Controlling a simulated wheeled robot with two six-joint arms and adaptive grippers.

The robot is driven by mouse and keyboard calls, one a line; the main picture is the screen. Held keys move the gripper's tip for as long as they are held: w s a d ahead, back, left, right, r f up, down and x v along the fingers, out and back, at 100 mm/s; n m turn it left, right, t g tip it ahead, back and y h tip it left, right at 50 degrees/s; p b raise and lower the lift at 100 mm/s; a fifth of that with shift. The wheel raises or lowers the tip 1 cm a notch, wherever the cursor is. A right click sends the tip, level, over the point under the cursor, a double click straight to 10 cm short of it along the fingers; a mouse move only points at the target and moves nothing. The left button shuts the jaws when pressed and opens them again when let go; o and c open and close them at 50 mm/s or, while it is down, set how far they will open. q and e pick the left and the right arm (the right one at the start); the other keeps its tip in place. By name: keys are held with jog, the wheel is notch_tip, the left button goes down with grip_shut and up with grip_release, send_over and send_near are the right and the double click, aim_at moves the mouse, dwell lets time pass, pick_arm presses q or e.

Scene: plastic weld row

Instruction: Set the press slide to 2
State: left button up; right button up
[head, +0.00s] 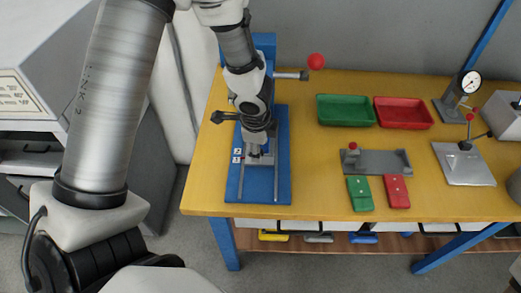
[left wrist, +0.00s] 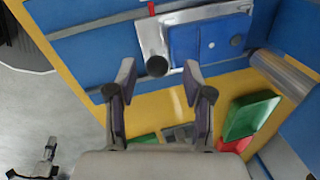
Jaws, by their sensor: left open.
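The press has a blue base plate (head: 281,180) with two thin rails, at the left of the yellow table. Its grey slide (head: 266,159) sits between the rails, partly hidden under my left gripper (head: 255,151). Small number labels (head: 237,156) are beside the slide on the left; I cannot tell which the slide is at. In the left wrist view, my left gripper (left wrist: 159,75) is open and empty. A dark round knob (left wrist: 157,66) on the grey slide plate (left wrist: 150,38) appears between its fingertips. A red mark (left wrist: 152,8) shows above the plate. My right gripper is not in view.
The press lever with a red ball (head: 316,61) sticks out right of my arm. Green (head: 345,110) and red (head: 403,113) trays, a grey fixture (head: 380,162), and green (head: 360,193) and red (head: 397,191) parts lie to the right. A dial gauge (head: 470,82) stands farther right.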

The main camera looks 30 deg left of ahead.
pick_arm(q)
jog(key=shift+f, duration=0.9)
jog(key=shift+r, duration=0.1)
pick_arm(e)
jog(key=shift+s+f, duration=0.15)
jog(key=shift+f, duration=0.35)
pick_arm(q)
jog(key=shift+s, duration=0.1)
grip_shut()
jog(key=shift+w+a+r, duration=0.1)
jog(key=shift+w+r, duration=0.05)
jog(key=shift+w, duration=0.05)
jog(key=w+a+p, duration=0.1)
jog(key=w+p, duration=0.1)
jog(key=p, duration=0.1)
jog(key=shift+w+a, duration=0.4)
jog(key=shift+c, duration=0.4)
grip_release()
jog(key=shift+o, duration=0.4)
jog(key=shift+w, duration=0.1)
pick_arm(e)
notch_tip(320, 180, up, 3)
